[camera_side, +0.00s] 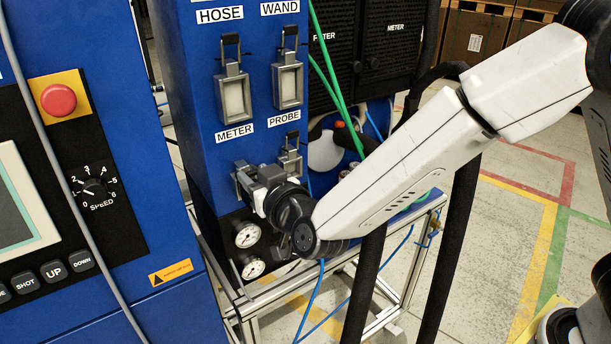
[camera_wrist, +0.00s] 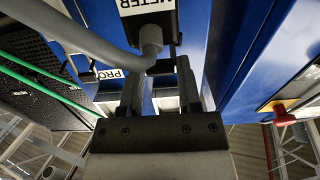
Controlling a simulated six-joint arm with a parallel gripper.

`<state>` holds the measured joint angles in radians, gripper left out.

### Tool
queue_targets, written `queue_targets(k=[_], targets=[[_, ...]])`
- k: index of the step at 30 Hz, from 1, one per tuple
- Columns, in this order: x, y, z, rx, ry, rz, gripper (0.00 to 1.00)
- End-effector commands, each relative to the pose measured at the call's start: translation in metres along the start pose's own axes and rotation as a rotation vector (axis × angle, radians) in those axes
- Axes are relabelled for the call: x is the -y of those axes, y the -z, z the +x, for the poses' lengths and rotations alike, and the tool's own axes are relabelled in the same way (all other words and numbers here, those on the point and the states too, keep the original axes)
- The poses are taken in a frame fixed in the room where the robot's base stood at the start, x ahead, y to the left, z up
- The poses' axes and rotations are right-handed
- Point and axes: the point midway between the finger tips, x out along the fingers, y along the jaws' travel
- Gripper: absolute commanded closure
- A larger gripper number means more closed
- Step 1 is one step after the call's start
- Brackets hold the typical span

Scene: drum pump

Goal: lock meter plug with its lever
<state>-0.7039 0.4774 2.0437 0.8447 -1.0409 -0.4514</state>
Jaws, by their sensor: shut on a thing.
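The meter plug (camera_wrist: 148,20), a black body with a METER label and a grey cable gland, shows at the top of the wrist view. In the side view my gripper (camera_side: 266,182) is at the meter socket (camera_side: 240,181), below the METER label (camera_side: 234,133) on the blue panel. Gripper and wrist hide most of the plug there. I cannot make out the meter lever's position or how deep the plug sits.
The hose (camera_side: 233,97) and wand (camera_side: 287,84) sockets are above, levers raised. The probe socket (camera_side: 290,163) is close on the right. A grey cable (camera_wrist: 75,33) bends away leftward from the plug. Gauges (camera_side: 248,235) lie below; green hoses (camera_side: 330,75) hang behind.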

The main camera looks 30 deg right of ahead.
Motion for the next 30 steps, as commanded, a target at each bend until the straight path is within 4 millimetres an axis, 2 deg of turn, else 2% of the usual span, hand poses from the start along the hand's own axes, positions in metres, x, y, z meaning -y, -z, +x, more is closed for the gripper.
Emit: queue_targets(k=[30], targets=[[-0.0005, -0.0082, -0.0004, -0.126, -0.001, 0.0, 0.8]])
